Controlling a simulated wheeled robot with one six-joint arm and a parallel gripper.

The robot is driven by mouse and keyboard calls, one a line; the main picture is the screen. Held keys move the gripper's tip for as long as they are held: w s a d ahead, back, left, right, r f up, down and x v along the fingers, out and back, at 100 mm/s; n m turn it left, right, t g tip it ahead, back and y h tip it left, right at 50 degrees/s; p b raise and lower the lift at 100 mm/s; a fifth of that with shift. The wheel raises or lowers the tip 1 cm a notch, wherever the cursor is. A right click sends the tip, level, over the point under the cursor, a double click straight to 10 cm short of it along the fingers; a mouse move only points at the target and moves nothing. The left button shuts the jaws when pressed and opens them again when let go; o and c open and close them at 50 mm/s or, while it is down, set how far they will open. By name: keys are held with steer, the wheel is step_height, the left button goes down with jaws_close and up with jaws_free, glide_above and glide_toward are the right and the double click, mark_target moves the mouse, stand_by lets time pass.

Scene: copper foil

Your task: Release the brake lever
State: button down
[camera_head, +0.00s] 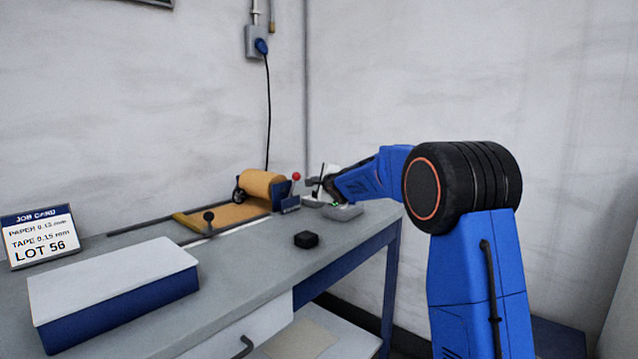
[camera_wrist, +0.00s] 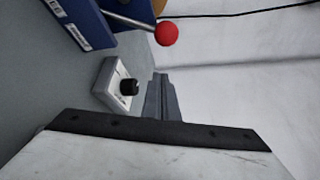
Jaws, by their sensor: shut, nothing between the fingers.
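The brake lever (camera_head: 296,177) is a thin metal rod with a red ball on its end, rising from the blue bracket (camera_head: 290,203) beside the copper-coloured roll (camera_head: 262,184). In the wrist view the lever's red ball (camera_wrist: 167,33) shows at top centre, its rod running up-left to the blue body (camera_wrist: 75,20). My gripper (camera_head: 311,183) is at the table's far right, just right of the ball and apart from it. In the wrist view its fingers (camera_wrist: 160,88) are together and empty, pointing towards the ball.
A small white box with a black knob (camera_wrist: 106,78) lies left of my fingers. A grey block (camera_head: 343,212) sits below my wrist. A black block (camera_head: 306,240), a blue-and-white box (camera_head: 120,295) and a job card (camera_head: 40,238) stand on the table (camera_head: 235,262). A wall is behind.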

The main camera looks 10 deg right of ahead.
mark_target(292, 188)
steer(key=shift+w+a+f, duration=0.1)
steer(key=shift+w+f, duration=0.05)
steer(key=shift+w, duration=0.55)
steer(key=shift+s+a+r, duration=0.2)
steer(key=shift+s+a, duration=0.05)
steer(key=shift+a, duration=0.3)
steer(key=shift+s+a+r, duration=0.2)
steer(key=shift+a+r, duration=0.05)
steer(key=shift+a, duration=0.35)
steer(key=shift+s+a+r, duration=0.2)
steer(key=shift+s+a, duration=0.05)
steer(key=shift+a, duration=0.3)
steer(key=shift+a+r, duration=0.1)
